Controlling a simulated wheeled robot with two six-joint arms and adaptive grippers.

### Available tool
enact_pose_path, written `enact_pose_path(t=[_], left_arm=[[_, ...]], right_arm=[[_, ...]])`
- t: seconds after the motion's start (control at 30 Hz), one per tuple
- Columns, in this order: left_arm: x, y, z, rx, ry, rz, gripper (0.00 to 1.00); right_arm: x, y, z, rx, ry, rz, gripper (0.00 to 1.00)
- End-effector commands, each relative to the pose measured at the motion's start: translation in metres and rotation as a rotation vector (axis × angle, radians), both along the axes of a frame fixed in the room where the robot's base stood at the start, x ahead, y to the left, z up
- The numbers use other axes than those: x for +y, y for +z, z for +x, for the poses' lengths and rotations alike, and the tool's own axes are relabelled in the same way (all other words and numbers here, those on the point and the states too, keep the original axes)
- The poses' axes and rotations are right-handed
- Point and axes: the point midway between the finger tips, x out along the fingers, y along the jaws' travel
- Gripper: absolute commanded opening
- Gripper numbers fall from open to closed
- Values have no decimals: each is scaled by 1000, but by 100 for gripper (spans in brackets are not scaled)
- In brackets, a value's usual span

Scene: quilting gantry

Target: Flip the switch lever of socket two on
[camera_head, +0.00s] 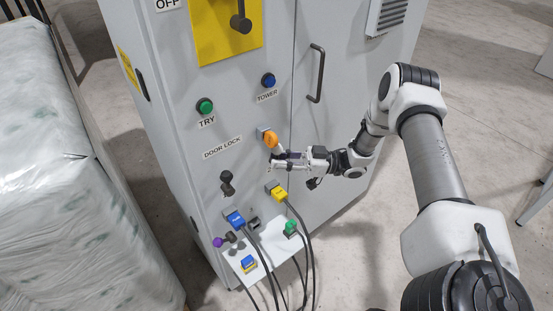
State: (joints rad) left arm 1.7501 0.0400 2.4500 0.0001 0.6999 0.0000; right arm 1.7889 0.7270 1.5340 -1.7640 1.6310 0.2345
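The front of a grey cabinet (180,110) faces me. An orange knob or lever (270,138) sits on its panel. My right gripper (276,160) is just below this orange part, with its fingertips close to the panel. I cannot tell whether they touch anything or how far apart they are. Below the gripper, a yellow plug (279,194) and a blue plug (236,219) sit at the panel with black cables. A black knob (227,184) is to the left. No readable label marks socket two. My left gripper is out of view.
A small shelf (272,255) juts out below, with a green-topped part (291,228) and a blue-and-yellow block (249,264). A purple knob (218,242) is beside it. Cables hang in front. A door handle (317,73) stands out above. A wrapped pallet load (70,170) is at the left.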

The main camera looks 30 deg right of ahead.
Motion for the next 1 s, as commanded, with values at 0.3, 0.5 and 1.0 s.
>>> enact_pose_path(t=[0.3,0.5,1.0], left_arm=[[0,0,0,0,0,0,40],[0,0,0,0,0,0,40],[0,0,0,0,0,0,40]], right_arm=[[-67,-13,-36,0,-5,0,22],[-92,-17,-51,1,-1,-1,22],[-94,-18,-52,0,0,0,22]])
